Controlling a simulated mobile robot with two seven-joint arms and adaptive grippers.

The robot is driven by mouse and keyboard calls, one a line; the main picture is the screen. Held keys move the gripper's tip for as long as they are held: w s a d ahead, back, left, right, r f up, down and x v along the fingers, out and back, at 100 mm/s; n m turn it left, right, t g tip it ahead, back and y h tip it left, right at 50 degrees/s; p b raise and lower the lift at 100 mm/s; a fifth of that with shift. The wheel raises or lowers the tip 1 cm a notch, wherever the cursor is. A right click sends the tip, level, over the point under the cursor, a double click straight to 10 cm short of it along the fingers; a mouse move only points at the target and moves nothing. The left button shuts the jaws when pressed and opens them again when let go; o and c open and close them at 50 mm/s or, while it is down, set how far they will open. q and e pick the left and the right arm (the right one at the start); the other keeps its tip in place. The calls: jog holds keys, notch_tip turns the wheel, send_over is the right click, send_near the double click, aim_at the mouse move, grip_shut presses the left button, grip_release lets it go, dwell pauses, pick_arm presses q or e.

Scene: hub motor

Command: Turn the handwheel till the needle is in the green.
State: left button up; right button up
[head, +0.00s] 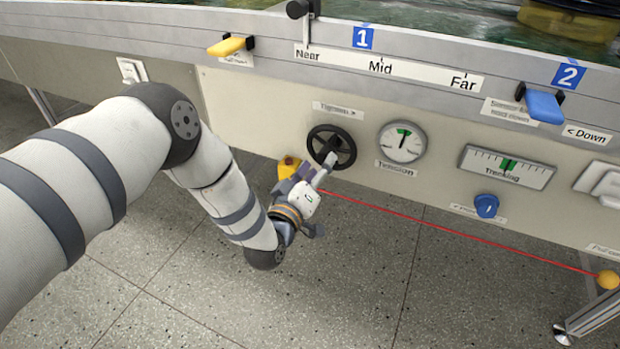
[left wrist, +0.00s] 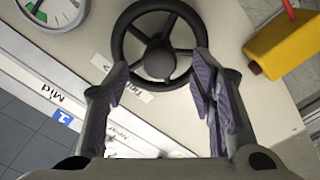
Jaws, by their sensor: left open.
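The needle's exact place against the green is too small to tell. My left gripper (head: 325,170) is at the wheel's lower side. In the left wrist view its open fingers (left wrist: 160,72) lie on either side of the lower wheel, with nothing gripped; contact with the rim cannot be told.
A yellow box (head: 288,167) with a red part sits left of the wheel, and a red cord (head: 440,229) runs right to a yellow ball (head: 608,279). A Tracking gauge (head: 506,167), blue knob (head: 486,206), yellow lever (head: 231,45) and blue lever (head: 544,106) are nearby. Open floor lies below.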

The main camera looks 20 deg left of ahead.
pick_arm(q)
jog(key=s, duration=0.8)
jog(key=shift+a, duration=0.15)
